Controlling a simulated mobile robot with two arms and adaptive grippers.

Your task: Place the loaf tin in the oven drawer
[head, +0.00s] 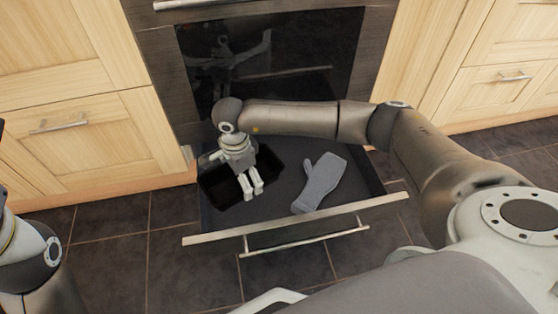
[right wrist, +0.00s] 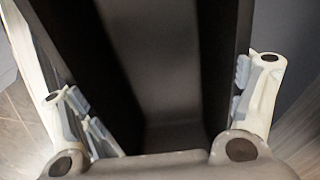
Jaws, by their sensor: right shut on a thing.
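The black loaf tin (head: 215,188) is at the left part of the pulled-out oven drawer (head: 284,182), within its outline in the head view. My right gripper (head: 251,190) reaches down over the tin and is shut on it. In the right wrist view the fingers press on opposite outer sides of the dark tin (right wrist: 170,75), which looks empty. I cannot tell whether the tin's base touches the drawer floor. My left gripper is out of view; only part of my left arm shows at the lower left.
A grey oven mitt (head: 320,182) lies in the drawer to the right of the tin. The drawer front with its handle (head: 305,243) stands out over the dark tile floor. The oven door (head: 275,60) is shut above, with wooden cabinets (head: 90,135) on both sides.

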